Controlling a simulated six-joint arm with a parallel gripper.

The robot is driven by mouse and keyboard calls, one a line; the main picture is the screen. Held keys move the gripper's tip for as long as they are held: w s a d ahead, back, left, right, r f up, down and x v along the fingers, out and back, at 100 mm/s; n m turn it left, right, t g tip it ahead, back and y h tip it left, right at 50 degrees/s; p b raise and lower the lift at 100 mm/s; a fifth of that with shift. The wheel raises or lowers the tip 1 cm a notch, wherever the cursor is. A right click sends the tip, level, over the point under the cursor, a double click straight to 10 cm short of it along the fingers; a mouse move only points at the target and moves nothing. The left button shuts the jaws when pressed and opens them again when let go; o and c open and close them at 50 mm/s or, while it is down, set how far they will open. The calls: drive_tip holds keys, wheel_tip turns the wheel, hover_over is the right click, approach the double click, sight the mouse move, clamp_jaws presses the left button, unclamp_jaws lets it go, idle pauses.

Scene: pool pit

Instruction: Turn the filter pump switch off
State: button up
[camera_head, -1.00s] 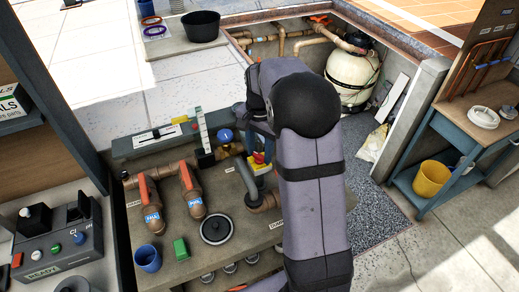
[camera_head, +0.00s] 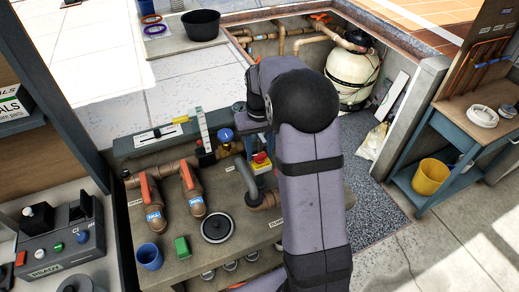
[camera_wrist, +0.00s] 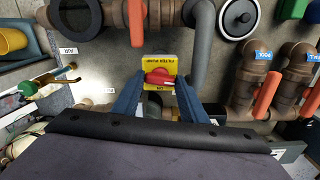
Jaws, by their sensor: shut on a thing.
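The filter pump switch is a yellow box (camera_head: 263,167) with a red knob on top, beside a grey pipe on the pit's bench. In the wrist view the box's yellow plate (camera_wrist: 160,61) reads "FILTER PUMP" and the red knob (camera_wrist: 159,78) sits at its middle, with a small pale mark toward its right side. My gripper (camera_wrist: 159,84) has its two blue fingers on either side of the knob and is shut on it. In the head view my gripper is mostly hidden behind my arm, and the lettering by the knob is too small to read.
Valves with orange handles (camera_head: 147,187) stand left of the switch. The grey pipe (camera_head: 246,177) curves close by it. A blue cup (camera_head: 149,256), a green block (camera_head: 182,247) and a round black lid (camera_head: 217,228) are nearer the front. A white filter tank (camera_head: 350,78) stands behind.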

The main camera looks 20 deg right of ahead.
sight(259, 155)
drive_tip(key=shift+n, duration=0.8)
drive_tip(key=shift+w+r, duration=0.1)
drive_tip(key=o, duration=1)
drive_tip(key=shift+o, duration=0.2)
drive_tip(key=shift+r+b, duration=1.15)
drive_tip(key=shift+r, duration=2.5)
drive_tip(key=s+a+f, duration=0.1)
drive_tip(key=s+a, duration=0.1)
drive_tip(key=s, duration=0.1)
drive_tip(key=s+a+f, duration=0.2)
drive_tip(key=s, duration=0.1)
drive_tip(key=s+a+f, duration=0.1)
drive_tip(key=s+a, duration=0.1)
drive_tip(key=s, duration=0.1)
drive_tip(key=shift+f, duration=0.35)
drive_tip(key=s+a+f, duration=0.2)
drive_tip(key=s+f, duration=0.1)
drive_tip(key=s, duration=0.3)
drive_tip(key=s+a+f, duration=0.1)
drive_tip(key=s+f, duration=0.2)
drive_tip(key=s, duration=0.3)
drive_tip(key=shift+s+a+f, duration=0.15)
drive_tip(key=shift+s+a, duration=0.25)
